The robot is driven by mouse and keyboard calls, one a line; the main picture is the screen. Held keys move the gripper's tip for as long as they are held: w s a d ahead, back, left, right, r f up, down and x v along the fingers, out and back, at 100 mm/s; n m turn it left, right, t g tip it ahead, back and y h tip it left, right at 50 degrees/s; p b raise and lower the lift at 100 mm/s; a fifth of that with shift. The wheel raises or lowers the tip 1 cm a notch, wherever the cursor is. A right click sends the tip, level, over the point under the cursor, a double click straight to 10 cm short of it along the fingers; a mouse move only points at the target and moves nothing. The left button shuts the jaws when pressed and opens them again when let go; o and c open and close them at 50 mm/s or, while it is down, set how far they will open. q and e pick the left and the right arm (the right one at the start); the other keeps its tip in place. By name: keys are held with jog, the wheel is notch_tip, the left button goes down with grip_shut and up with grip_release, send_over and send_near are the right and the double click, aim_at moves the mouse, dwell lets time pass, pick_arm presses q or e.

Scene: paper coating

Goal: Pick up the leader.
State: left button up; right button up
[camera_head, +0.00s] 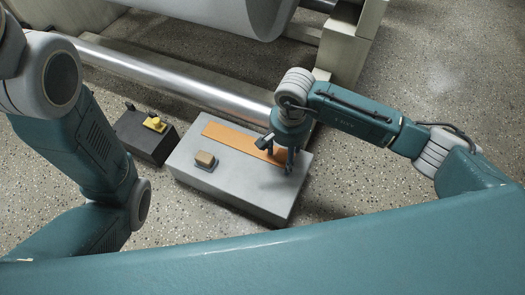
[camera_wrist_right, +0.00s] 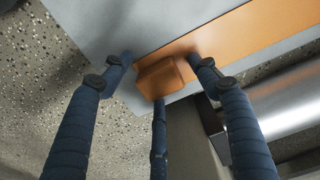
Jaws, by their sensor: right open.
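The leader appears to be the flat orange strip (camera_head: 235,136) lying on top of a grey box (camera_head: 225,187). In the right wrist view the strip (camera_wrist_right: 240,38) ends in a raised brown-orange tab (camera_wrist_right: 160,78) near the box edge. My right gripper (camera_head: 280,160) is over the right end of the strip, pointing down. In the right wrist view its blue fingers (camera_wrist_right: 158,75) are spread around the tab with nothing clamped; whether they touch it I cannot tell. My left arm shows at the left, but its gripper is out of view.
A small tan block on a dark pad (camera_head: 205,161) sits on the grey box. A black box (camera_head: 145,138) with a yellow item (camera_head: 154,124) stands to the left. A metal roller (camera_head: 180,80) and large grey roll (camera_head: 225,15) lie behind. Speckled floor is clear at right.

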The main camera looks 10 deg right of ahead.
jog(key=c, duration=1.5)
jog(key=shift+o, duration=0.2)
